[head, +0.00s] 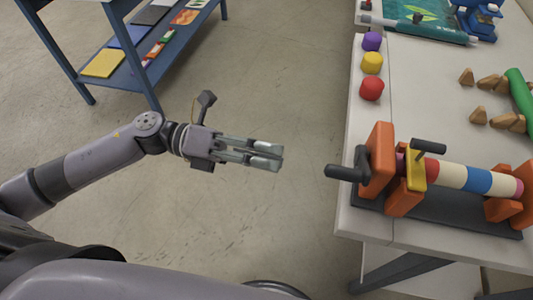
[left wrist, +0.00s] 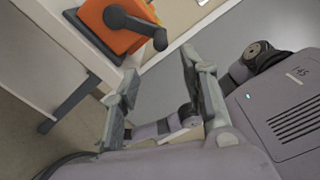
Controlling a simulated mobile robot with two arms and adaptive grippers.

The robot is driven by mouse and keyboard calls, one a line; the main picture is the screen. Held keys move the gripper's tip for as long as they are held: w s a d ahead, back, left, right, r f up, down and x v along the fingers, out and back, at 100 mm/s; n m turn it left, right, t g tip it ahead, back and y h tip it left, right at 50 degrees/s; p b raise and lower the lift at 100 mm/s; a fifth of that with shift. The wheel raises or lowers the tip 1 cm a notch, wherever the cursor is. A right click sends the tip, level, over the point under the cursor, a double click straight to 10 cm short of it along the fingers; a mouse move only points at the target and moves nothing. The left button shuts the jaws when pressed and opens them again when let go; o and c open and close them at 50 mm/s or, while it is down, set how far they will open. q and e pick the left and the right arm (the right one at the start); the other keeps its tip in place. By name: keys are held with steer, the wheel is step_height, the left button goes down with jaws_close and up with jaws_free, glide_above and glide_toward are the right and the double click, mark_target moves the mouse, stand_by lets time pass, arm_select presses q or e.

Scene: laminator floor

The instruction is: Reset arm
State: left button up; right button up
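My left arm reaches in from the left in the head view. Its left gripper (head: 275,155) hangs over bare floor, short of the white table and clear of it. In the left wrist view the two fingers of the left gripper (left wrist: 158,70) stand apart with nothing held between them. The orange device with the black crank handle (head: 350,170) is on the table to the right of the gripper, not touched. This orange device also shows beyond the fingers in the left wrist view (left wrist: 112,32). My right gripper does not show in either view.
The white table (head: 358,218) edge is right of the gripper. On it are purple (head: 371,41), yellow (head: 372,63) and red (head: 372,88) pieces, wooden pieces (head: 479,116) and a green-topped device (head: 415,22). A blue shelf (head: 151,87) stands upper left. Floor between is clear.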

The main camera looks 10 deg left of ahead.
arm_select(q)
steer(key=shift+w, duration=0.1)
stand_by(0.3)
